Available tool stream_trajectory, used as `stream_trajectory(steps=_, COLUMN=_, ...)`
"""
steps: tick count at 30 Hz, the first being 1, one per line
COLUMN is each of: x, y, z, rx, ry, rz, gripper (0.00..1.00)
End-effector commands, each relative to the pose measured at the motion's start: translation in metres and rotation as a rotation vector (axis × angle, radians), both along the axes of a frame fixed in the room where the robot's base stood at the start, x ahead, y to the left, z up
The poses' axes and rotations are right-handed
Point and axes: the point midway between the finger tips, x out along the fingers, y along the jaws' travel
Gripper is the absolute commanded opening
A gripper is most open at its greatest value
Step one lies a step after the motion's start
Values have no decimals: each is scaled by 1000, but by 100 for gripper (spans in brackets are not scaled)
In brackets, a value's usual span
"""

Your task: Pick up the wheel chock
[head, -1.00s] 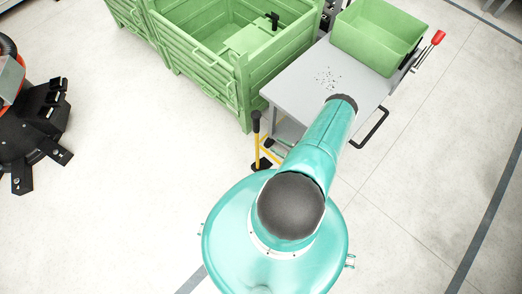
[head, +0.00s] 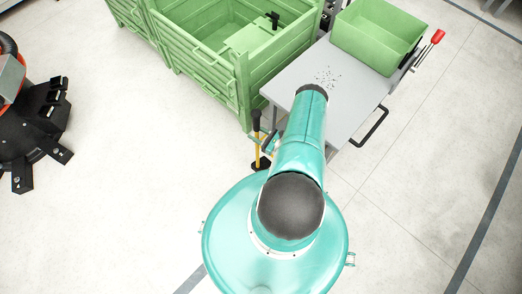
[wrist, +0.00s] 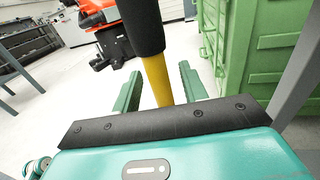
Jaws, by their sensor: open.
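The wheel chock shows as an upright yellow pole (head: 258,153) with a black grip on top and a dark foot on the floor, left of the trolley. In the wrist view its black grip (wrist: 141,25) and yellow pole (wrist: 157,80) stand in front of my gripper (wrist: 159,82). The two green fingers are open, one on each side of the pole in the picture. I cannot tell whether they touch it. In the head view only a small part of my gripper (head: 265,142) shows beside the pole; my arm hides the rest.
A grey trolley table (head: 345,113) with a green bin (head: 378,38) stands right of the pole. A large green crate (head: 243,92) is close behind it. A black and orange machine (head: 35,120) is far left. The floor between is clear.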

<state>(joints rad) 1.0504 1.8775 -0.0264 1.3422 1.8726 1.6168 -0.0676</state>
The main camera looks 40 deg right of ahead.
Motion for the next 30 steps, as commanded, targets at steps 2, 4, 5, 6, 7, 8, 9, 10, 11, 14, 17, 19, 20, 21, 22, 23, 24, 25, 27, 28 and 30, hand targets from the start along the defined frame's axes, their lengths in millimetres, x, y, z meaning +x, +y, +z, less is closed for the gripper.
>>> stream_trajectory(steps=2, x=0, y=0, z=0, rx=0, ry=0, rz=0, gripper=43)
stream_trajectory(steps=4, x=0, y=0, z=0, rx=0, ry=0, rz=0, gripper=33)
stream_trajectory(steps=5, x=0, y=0, z=0, rx=0, ry=0, rz=0, gripper=27)
stream_trajectory(steps=6, x=0, y=0, z=0, rx=0, ry=0, rz=0, gripper=19)
stream_trajectory(steps=7, x=0, y=0, z=0, rx=0, ry=0, rz=0, gripper=14)
stream_trajectory(steps=8, x=0, y=0, z=0, rx=0, ry=0, rz=0, gripper=8)
stream_trajectory(steps=9, x=0, y=0, z=0, rx=0, ry=0, rz=0, gripper=0)
stream_trajectory(steps=10, x=0, y=0, z=0, rx=0, ry=0, rz=0, gripper=0)
stream_trajectory(steps=11, x=0, y=0, z=0, rx=0, ry=0, rz=0, gripper=0)
stream_trajectory(steps=14, x=-1, y=0, z=0, rx=0, ry=0, rz=0, gripper=0)
stream_trajectory(steps=17, x=-1, y=0, z=0, rx=0, ry=0, rz=0, gripper=0)
stream_trajectory(steps=19, x=-1, y=0, z=0, rx=0, ry=0, rz=0, gripper=0)
stream_trajectory(steps=20, x=-1, y=0, z=0, rx=0, ry=0, rz=0, gripper=0)
stream_trajectory(steps=21, x=-1, y=0, z=0, rx=0, ry=0, rz=0, gripper=0)
stream_trajectory(steps=22, x=-1, y=0, z=0, rx=0, ry=0, rz=0, gripper=0)
stream_trajectory(steps=23, x=-1, y=0, z=0, rx=0, ry=0, rz=0, gripper=0)
stream_trajectory(steps=24, x=-1, y=0, z=0, rx=0, ry=0, rz=1, gripper=0)
stream_trajectory(steps=25, x=-1, y=0, z=0, rx=0, ry=0, rz=1, gripper=0)
stream_trajectory(steps=27, x=-1, y=0, z=0, rx=0, ry=0, rz=1, gripper=0)
stream_trajectory(steps=28, x=-1, y=0, z=0, rx=0, ry=0, rz=1, gripper=0)
stream_trajectory(steps=30, x=-1, y=0, z=0, rx=0, ry=0, rz=1, gripper=0)
